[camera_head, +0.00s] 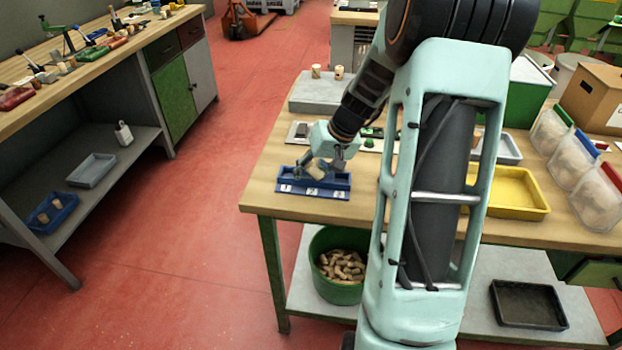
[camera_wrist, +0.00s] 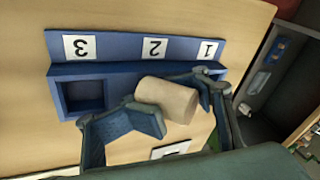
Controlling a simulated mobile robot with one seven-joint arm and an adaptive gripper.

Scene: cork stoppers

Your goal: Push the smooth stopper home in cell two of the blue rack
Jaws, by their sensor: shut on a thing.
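The blue rack (camera_head: 340,195) stands on the wooden table near its front left corner; it also shows in the wrist view (camera_wrist: 120,70). Its white labels read 1, 2 and 3, upside down in the wrist view. Cell three is empty. My gripper (camera_wrist: 178,106) is over the rack and shut on a pale, smooth-looking stopper (camera_wrist: 166,99). The stopper (camera_head: 318,168) is tilted and lies near label 2. My gripper (camera_head: 318,166) and the stopper hide cells one and two, so I cannot tell whether its lower end is inside a cell.
A grey block (camera_head: 318,92) with two corks on it is behind my gripper. A yellow tray (camera_head: 510,190) and clear bins (camera_head: 600,195) of corks are to the right. A green tub (camera_head: 340,290) of corks is below the table. Bare tabletop lies left of the rack.

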